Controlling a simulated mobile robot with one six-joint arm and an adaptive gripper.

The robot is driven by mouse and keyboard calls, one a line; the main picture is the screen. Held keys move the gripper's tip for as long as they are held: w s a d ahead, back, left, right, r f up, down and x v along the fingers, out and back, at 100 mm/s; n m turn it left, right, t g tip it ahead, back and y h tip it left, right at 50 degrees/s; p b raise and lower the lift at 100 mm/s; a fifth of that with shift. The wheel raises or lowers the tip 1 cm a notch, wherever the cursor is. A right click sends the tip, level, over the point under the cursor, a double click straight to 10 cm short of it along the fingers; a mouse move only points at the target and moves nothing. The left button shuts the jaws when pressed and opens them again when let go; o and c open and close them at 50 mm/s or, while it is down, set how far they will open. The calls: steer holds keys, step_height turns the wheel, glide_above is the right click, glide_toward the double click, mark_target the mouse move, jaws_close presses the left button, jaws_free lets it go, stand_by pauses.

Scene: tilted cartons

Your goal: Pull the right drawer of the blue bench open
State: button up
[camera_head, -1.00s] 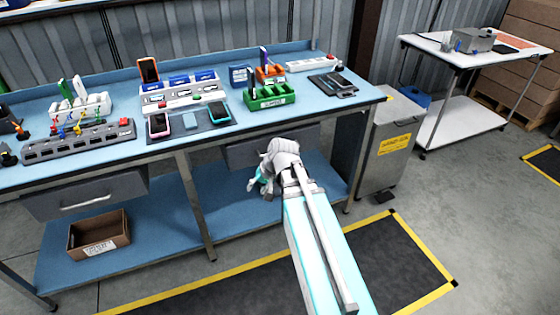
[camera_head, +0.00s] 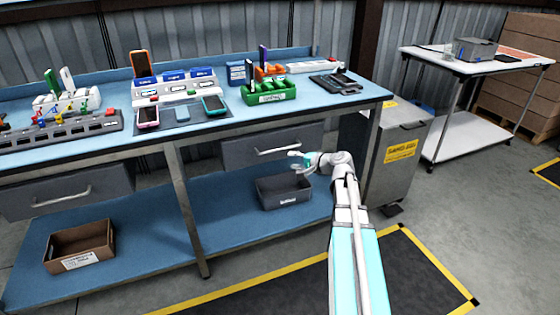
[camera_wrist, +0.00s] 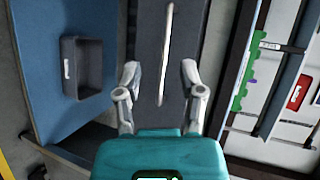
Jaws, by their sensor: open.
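The blue bench (camera_head: 215,128) has a dark grey right drawer (camera_head: 235,152) under its top, and the drawer looks shut. Its light bar handle (camera_head: 278,150) runs along the drawer front. In the wrist view the handle (camera_wrist: 166,50) stands upright in the picture, ahead of and between the fingers. My gripper (camera_head: 300,160) is in front of the drawer's right part, close to the handle. In the wrist view my gripper (camera_wrist: 160,80) has its two fingers spread wide with nothing held between them. I cannot tell whether any finger touches the handle.
A grey bin (camera_head: 284,192) and a brown carton (camera_head: 80,247) sit on the lower shelf. A left drawer (camera_head: 70,190) is shut. A grey cabinet (camera_head: 395,150) stands right of the bench. Phones, racks and a green holder (camera_head: 268,93) crowd the top. Floor in front is free.

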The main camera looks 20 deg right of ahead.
mark_target(280, 149)
steer(key=d, duration=0.1)
steer(key=d+m+t+b, duration=0.1)
steer(key=d, duration=0.1)
steer(key=d+m+t+b, duration=0.1)
steer(key=d, duration=0.1)
steer(key=shift+w+d+f+h, duration=0.15)
steer(key=shift+w+f+h, duration=0.2)
steer(key=shift+w+h, duration=0.05)
steer(key=shift+w, duration=0.1)
steer(key=b+x, duration=0.2)
steer(key=x, duration=1.1)
steer(key=shift+w+a+f+b, duration=0.15)
steer(key=shift+w+a+b, duration=0.05)
steer(key=shift+w+b, duration=0.1)
steer(key=shift+s, duration=0.1)
steer(key=shift+c, duration=0.3)
jaws_close()
